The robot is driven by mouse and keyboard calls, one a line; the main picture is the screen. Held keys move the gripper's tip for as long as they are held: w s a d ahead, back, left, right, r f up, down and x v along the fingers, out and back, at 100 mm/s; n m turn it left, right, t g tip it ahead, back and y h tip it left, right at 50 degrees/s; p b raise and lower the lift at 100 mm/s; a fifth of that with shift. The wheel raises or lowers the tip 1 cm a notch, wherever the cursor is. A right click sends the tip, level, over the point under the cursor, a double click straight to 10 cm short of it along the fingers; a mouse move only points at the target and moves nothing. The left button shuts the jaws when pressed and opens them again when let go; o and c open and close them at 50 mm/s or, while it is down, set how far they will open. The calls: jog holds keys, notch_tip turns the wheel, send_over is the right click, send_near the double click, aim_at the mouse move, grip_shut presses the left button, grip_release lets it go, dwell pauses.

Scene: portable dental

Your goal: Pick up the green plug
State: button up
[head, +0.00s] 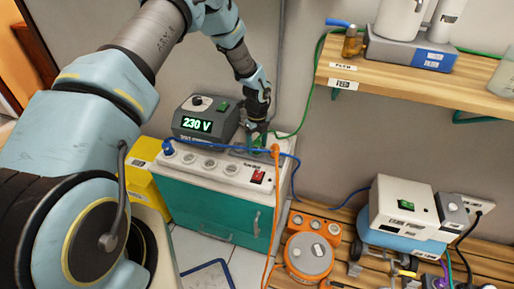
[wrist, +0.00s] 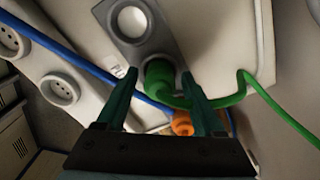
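The green plug (wrist: 158,76) shows in the wrist view at the end of a grey strip, beside a round white socket or knob (wrist: 131,21). Its green cable (wrist: 232,98) bends away to the right. My gripper (wrist: 159,80) is open, with one dark green finger on each side of the plug; the tips are apart and I cannot tell whether either touches it. In the head view my gripper (head: 257,138) points down at the top of the teal-fronted cabinet (head: 210,207). There the plug is largely hidden by the fingers.
An orange plug (wrist: 182,122) and a blue cable (wrist: 70,48) lie close to my fingers. A blue plug (head: 168,148), round sockets and a red switch (head: 257,177) are on the cabinet top. A 230 V box (head: 204,118) stands left of my gripper. A wooden shelf (head: 400,73) is at right.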

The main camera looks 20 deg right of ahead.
aim_at(257, 141)
grip_shut()
dwell(0.3)
notch_tip(257, 141, up, 10)
jog(key=shift+r, duration=0.1)
dwell(0.6)
